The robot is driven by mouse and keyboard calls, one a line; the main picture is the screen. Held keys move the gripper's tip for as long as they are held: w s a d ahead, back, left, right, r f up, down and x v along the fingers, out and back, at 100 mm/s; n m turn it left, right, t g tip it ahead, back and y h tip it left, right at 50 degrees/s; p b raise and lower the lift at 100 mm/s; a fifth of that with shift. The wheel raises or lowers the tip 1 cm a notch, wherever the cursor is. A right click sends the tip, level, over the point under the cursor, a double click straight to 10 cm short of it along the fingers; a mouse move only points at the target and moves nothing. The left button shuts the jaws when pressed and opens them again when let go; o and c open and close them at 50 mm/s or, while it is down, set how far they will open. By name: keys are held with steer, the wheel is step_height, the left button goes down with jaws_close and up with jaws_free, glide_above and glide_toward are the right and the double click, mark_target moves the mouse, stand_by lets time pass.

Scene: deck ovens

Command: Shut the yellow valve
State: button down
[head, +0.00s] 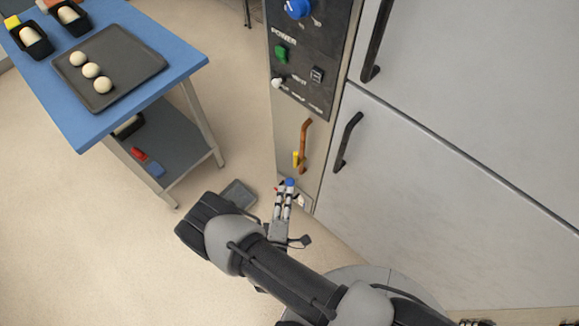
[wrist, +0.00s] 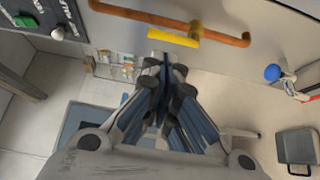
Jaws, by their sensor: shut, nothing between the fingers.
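The yellow valve lever (head: 295,158) sits on a copper-coloured pipe (head: 306,140) low on the oven's narrow front panel. In the wrist view the yellow lever (wrist: 173,38) lies roughly parallel to the pipe (wrist: 120,13), joined to it at a small fitting. My gripper (head: 286,187) is below the lever in the head view. In the wrist view my gripper (wrist: 166,66) has its fingers together and empty, with the tips just short of the lever. A gap to the lever seems to show, but I cannot tell its depth.
The control panel (head: 312,45) is above the pipe. Black door handles (head: 348,142) stick out at right. A blue table (head: 145,82) with a dough tray (head: 140,62) stands at left. A grey tray (head: 238,193) lies on the floor.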

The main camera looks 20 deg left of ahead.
mark_target(296, 159)
steer(key=w+a+b, duration=0.2)
steer(key=w, duration=0.7)
steer(key=shift+w, duration=0.4)
